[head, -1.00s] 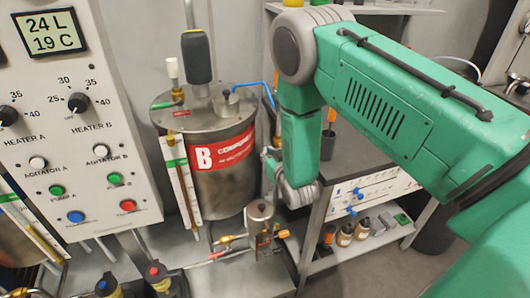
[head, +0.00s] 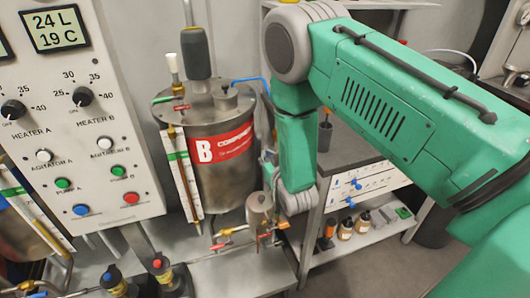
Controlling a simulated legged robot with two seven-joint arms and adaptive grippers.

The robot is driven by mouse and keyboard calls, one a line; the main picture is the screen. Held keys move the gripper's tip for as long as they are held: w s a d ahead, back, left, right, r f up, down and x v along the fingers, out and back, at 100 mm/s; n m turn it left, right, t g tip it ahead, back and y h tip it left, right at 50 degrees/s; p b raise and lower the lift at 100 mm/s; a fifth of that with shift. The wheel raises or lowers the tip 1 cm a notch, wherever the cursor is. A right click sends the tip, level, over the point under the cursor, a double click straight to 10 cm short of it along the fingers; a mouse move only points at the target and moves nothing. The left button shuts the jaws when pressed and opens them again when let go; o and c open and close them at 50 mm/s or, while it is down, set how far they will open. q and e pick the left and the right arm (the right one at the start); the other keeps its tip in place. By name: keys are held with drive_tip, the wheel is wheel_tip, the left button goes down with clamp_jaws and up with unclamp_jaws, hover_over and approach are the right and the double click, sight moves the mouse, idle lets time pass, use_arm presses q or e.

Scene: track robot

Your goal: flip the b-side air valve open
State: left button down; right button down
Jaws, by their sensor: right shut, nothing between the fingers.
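The steel B tank (head: 222,165) with a red label stands at the centre in the head view. A blue air hose (head: 250,80) runs from its lid to the right and passes behind my arm. Blue valve handles (head: 350,184) show on a white panel to the right of the tank. I cannot tell which fitting is the b-side air valve. My right arm comes in from the right, its wrist hanging low beside the tank. My right gripper (head: 268,162) is mostly hidden behind the wrist. It is shut and empty. My left gripper is out of view.
A control panel (head: 85,130) with knobs and buttons fills the left. A small steel cylinder (head: 259,210) and pipe valves (head: 226,233) stand low in front of the tank. Bottles (head: 346,228) sit on the lower shelf at right. Two dark bottle-like fittings (head: 161,277) stand at bottom left.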

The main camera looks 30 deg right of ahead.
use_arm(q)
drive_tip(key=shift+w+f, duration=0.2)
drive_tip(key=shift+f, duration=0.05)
use_arm(e)
drive_tip(key=s+a, duration=0.3)
drive_tip(key=s, duration=0.3)
drive_tip(key=shift+s+a+f, duration=0.1)
drive_tip(key=shift+a+f, duration=0.05)
